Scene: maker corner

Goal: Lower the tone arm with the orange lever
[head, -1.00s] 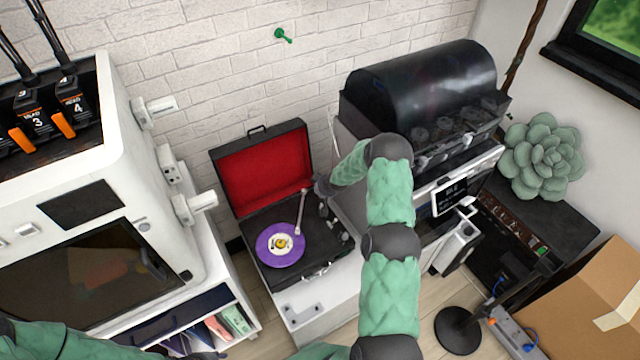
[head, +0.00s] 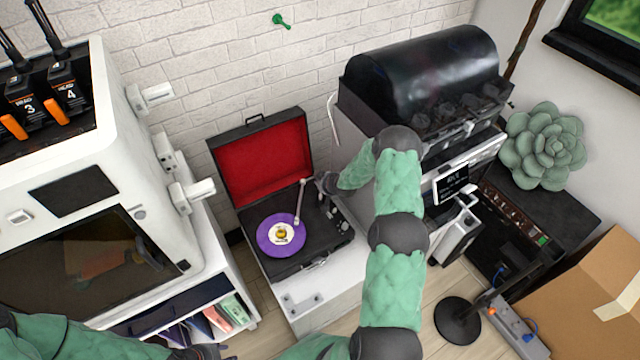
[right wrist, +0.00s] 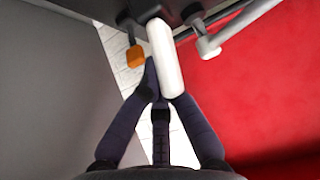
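The black turntable case (head: 262,222) has its red-lined lid open and a purple record (head: 265,240) on it. The white tone arm (head: 299,203) reaches from the back right to over the record's upper right edge; whether it touches cannot be told. The orange lever (right wrist: 135,57) shows in the right wrist view, left of a thick white rounded bar (right wrist: 166,60). My right gripper (head: 322,184) is at the deck's back right; its dark fingers (right wrist: 166,90) converge at the bar, which partly hides their tips. My left gripper (head: 205,352) is partly visible at the bottom edge.
A large white machine (head: 110,160) with protruding white handles stands left. A black-domed machine (head: 425,85) stands close right of the turntable. A cardboard box (head: 590,290) and lamp base (head: 458,322) are at lower right. The cabinet top before the turntable is mostly clear.

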